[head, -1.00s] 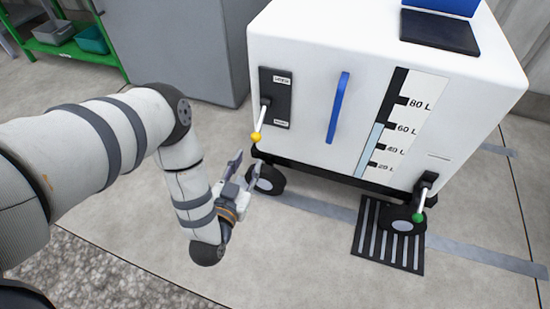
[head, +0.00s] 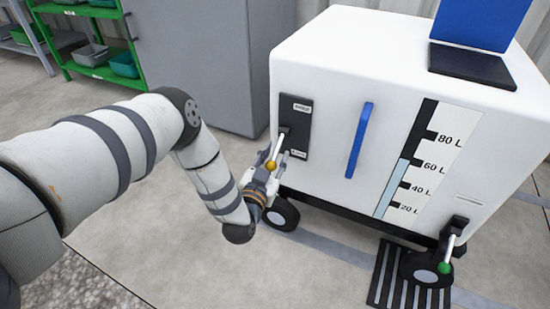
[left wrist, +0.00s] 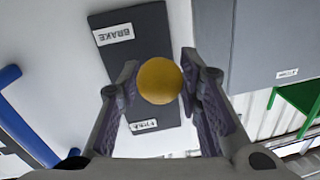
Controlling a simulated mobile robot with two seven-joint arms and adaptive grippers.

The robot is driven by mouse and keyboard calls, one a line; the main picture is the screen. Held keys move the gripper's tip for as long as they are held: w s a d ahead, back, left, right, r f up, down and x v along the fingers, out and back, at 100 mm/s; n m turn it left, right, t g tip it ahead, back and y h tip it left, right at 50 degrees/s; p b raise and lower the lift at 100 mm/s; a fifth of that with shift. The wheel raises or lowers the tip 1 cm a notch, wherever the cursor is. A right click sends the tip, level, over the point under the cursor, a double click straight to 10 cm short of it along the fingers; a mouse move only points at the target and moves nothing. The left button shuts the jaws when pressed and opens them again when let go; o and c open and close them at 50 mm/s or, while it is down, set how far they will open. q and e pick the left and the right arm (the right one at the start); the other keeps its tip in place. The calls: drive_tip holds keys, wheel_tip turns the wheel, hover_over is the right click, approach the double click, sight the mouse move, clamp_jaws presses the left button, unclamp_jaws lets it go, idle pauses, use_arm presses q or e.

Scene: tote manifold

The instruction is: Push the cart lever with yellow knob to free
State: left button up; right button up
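The yellow knob (head: 271,166) is on the end of a pale lever (head: 278,147) at a dark plate (head: 295,125) on the cart's (head: 330,75) white front. The lever slants down and outward from the plate. My left gripper (head: 272,158) is open at the knob, coming from below. In the left wrist view the yellow knob (left wrist: 159,80) lies between the two spread fingers, close to both; I cannot tell if they touch it. The plate (left wrist: 150,55) behind has a BRAKE label (left wrist: 113,34) and another label (left wrist: 143,125) at its other end. My right gripper is not in view.
A blue handle (head: 359,140) is right of the lever plate. A green-knobbed lever (head: 446,264) sits low at the cart's right, above a wheel and a striped floor grate (head: 383,276). A grey cabinet (head: 215,65) and green shelf (head: 92,40) stand behind left.

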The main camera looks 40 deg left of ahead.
use_arm(q)
drive_tip(key=shift+c, duration=0.2)
clamp_jaws()
drive_tip(key=shift+f, duration=0.1)
drive_tip(key=shift+d, duration=0.1)
